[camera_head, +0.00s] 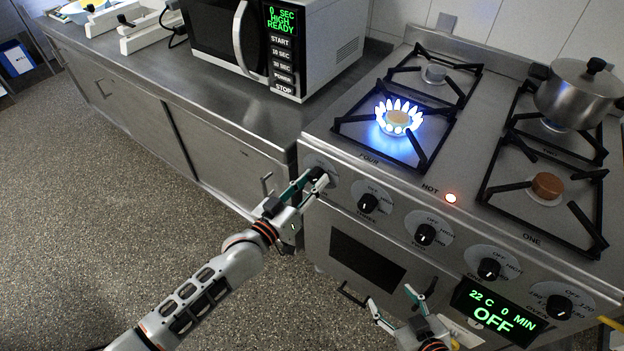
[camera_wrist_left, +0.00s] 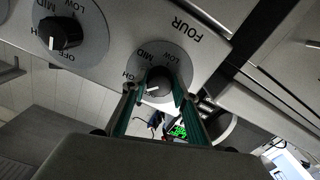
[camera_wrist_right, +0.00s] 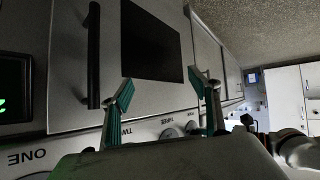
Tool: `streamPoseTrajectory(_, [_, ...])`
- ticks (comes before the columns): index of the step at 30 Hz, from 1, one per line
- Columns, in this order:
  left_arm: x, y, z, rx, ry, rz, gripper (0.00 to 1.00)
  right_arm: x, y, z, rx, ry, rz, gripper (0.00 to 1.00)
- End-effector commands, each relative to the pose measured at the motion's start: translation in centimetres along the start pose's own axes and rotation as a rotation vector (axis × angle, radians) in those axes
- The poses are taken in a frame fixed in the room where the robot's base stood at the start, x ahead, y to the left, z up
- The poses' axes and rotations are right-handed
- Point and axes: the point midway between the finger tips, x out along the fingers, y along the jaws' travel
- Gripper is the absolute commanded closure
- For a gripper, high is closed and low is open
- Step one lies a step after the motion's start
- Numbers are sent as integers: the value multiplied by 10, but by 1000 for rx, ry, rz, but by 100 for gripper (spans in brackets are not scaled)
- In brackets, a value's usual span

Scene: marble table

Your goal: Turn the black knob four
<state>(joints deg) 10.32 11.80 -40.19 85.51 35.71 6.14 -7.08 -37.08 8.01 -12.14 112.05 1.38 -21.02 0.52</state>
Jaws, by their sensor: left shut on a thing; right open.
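The black knob four (camera_head: 318,174) is at the left end of the stove's front panel. It also shows in the left wrist view (camera_wrist_left: 158,78), beside the FOUR label, with its white mark turned toward the partly hidden HIGH lettering. My left gripper (camera_head: 314,181) is shut on this knob, one finger on each side, as the left wrist view (camera_wrist_left: 156,92) shows. The burner four (camera_head: 398,117) burns with a ring of blue flame. My right gripper (camera_head: 391,297) is open and empty in front of the oven door; its spread fingers show in the right wrist view (camera_wrist_right: 167,87).
Other black knobs, three (camera_head: 368,203) and two (camera_head: 425,234), sit to the right on the panel. A steel pot (camera_head: 577,95) stands on the back right burner. A microwave (camera_head: 318,45) stands on the counter left of the stove.

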Motion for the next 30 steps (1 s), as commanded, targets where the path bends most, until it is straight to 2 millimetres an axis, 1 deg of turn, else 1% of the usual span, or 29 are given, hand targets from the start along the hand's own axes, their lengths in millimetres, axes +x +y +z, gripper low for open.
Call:
streamPoseTrajectory(1, [0, 0, -2, -42, -1, 0, 93, -2, 1, -5, 0, 4, 1, 39])
streamPoseTrajectory(12, [0, 0, -2, -391, 0, 0, 93, -8, 3, -22, -2, 20, 3, 39])
streamPoseTrajectory(21, [0, 1, 0, -618, 0, 0, 93, -10, 4, -24, -2, 20, 3, 39])
streamPoseTrajectory(30, [0, 1, 0, -741, 0, -1, 93, -10, 3, -21, -2, 13, 2, 39])
